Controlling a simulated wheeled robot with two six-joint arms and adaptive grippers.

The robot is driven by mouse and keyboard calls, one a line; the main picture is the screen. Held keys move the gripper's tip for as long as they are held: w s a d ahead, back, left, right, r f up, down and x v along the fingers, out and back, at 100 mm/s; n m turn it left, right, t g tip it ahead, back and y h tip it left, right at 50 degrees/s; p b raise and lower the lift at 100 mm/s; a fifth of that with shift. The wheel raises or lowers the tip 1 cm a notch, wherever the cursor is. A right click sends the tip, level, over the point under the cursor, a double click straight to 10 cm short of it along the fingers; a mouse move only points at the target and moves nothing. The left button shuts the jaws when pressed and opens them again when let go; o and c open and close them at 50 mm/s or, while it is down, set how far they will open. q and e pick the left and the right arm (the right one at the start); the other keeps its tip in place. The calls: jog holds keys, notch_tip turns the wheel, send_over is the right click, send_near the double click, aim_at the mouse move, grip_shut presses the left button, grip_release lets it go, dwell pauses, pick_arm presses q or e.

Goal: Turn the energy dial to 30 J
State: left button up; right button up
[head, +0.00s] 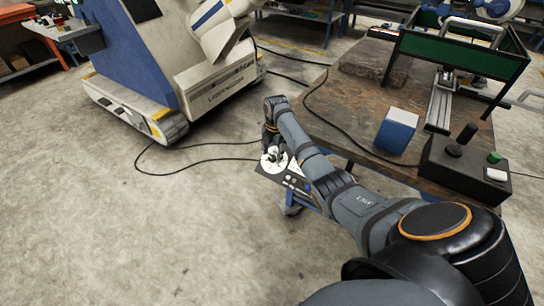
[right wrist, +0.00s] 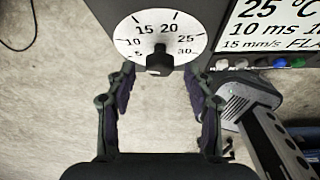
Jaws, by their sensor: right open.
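The energy dial (right wrist: 190,20) is a white disc with black numbers from 5 to 30, at the top of the right wrist view. Its black knob (right wrist: 159,60) sits at the middle of the disc's lower part; I cannot tell clearly which number it points to. My right gripper (right wrist: 161,80) is open, with one finger on each side of the knob and visible gaps between. In the head view the right gripper (head: 270,145) is at the white dial face (head: 281,163) and partly hides it. My left gripper is not in view.
A display (right wrist: 270,25) with black text and a row of small buttons (right wrist: 260,63) are right of the dial. A worktable (head: 340,100) with a blue-and-white box (head: 397,130) and a black control box (head: 465,170) stands at right. A black cable (head: 200,160) lies on open floor.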

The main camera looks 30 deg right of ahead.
jog(key=shift+f, duration=0.55)
jog(key=shift+c, duration=0.4)
